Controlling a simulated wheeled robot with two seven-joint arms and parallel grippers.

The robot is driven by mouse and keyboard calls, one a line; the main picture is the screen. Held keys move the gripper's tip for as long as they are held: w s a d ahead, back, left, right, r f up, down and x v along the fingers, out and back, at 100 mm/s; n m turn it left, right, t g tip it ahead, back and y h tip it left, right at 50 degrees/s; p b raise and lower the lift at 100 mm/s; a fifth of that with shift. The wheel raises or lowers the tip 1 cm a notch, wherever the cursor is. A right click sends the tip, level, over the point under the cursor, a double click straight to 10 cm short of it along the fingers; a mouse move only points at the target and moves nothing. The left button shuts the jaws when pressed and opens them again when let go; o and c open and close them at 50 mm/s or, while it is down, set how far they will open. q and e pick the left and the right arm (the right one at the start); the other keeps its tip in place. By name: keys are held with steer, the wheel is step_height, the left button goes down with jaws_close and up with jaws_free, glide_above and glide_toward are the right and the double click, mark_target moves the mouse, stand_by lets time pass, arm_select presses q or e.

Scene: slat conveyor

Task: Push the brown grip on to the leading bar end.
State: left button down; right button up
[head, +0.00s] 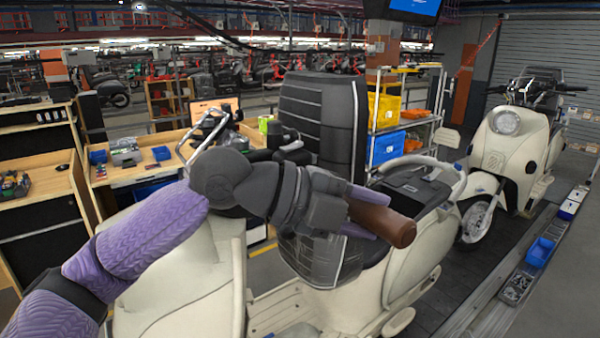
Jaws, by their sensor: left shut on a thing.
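My left gripper (362,212) reaches in from the left and is shut on the brown grip (392,226). The grip is a brown cylinder held crosswise, its free end pointing right and slightly down, above the seat area of the cream scooter (190,285). The scooter's chrome handlebar tubing (190,148) shows behind my wrist at the left, apart from the grip. My arm covers much of the handlebar, and I cannot make out the leading bar end. My right gripper is out of view.
A second cream scooter (510,150) stands at the right, beside a rail with blue bins (540,251). Wooden workbenches (135,172) are at the left, and a rack with yellow and blue crates (385,110) is behind.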

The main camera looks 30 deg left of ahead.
arm_select(q)
steer(key=shift+w+a, duration=0.2)
steer(key=shift+a, duration=0.3)
steer(key=shift+w+a, duration=0.2)
steer(key=shift+a, duration=0.3)
steer(key=shift+w+a, duration=0.1)
steer(key=shift+a, duration=0.05)
steer(key=shift+w+a+b, duration=0.3)
steer(key=shift+w+a, duration=0.05)
steer(key=shift+a, duration=0.5)
steer(key=shift+w+a+f, duration=0.1)
steer(key=shift+w+a, duration=0.15)
steer(key=shift+a, duration=0.25)
steer(key=shift+w+a, duration=0.2)
steer(key=shift+a, duration=0.3)
steer(key=shift+w+a, duration=0.25)
steer(key=shift+a, duration=0.25)
steer(key=shift+w+a, duration=0.2)
steer(key=shift+a, duration=0.3)
steer(key=shift+w+a, duration=0.1)
steer(key=shift+a, duration=0.05)
